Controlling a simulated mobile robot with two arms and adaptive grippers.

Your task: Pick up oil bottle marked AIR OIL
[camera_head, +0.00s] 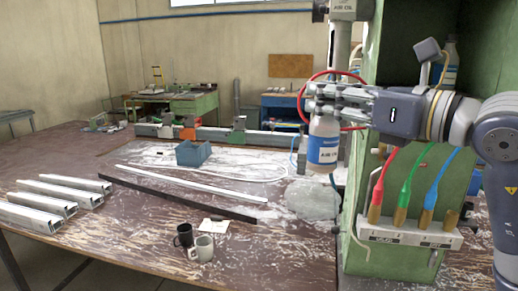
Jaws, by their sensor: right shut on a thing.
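The oil bottle (323,151) is white and translucent with a blue label that appears to read AIR OIL. It hangs upright in my right gripper (318,101), which comes in from the right and is shut around the bottle's upper part. The fingers hide the bottle's top. A second bottle (450,62) with a blue label stands in the cabinet behind my right wrist. My left gripper is not in view.
A red hose loops around the gripper.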

